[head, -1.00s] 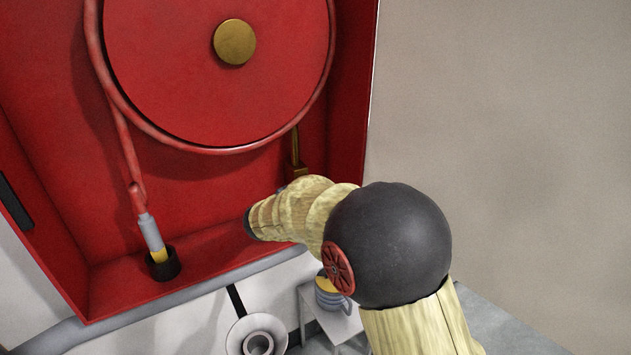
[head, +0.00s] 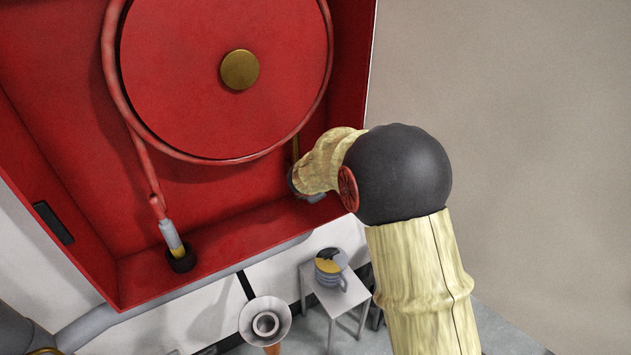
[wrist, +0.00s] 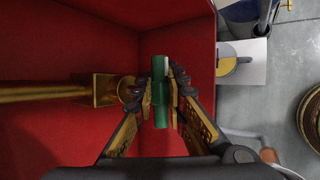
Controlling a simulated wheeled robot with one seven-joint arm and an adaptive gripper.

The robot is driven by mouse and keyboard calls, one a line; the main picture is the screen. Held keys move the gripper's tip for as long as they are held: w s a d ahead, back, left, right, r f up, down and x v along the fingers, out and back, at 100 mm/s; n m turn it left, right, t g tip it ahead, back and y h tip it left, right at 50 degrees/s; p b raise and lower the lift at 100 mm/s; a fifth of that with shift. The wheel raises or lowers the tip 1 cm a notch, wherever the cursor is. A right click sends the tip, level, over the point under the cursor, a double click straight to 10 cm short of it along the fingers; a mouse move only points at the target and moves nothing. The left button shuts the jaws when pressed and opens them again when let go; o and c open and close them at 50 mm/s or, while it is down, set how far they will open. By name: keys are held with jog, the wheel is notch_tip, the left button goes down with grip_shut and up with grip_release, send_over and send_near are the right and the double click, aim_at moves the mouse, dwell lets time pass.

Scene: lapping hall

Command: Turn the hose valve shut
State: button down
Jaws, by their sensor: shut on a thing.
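In the wrist view, my gripper (wrist: 161,95) is shut on a green valve handle (wrist: 160,103), with one finger on each side of it. A brass valve body (wrist: 104,90) sits to the left of the fingers, with a brass pipe (wrist: 45,92) running left from it.
Cabinet walls stand close around my gripper.

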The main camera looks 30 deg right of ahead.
jog(key=shift+y+p, duration=0.5)
jog(key=shift+p, duration=0.7)
jog(key=c, duration=1.9)
grip_release()
jog(key=shift+o, duration=0.5)
jog(key=v, duration=1.2)
jog(key=shift+w+m, duration=0.1)
jog(key=shift+m, duration=0.3)
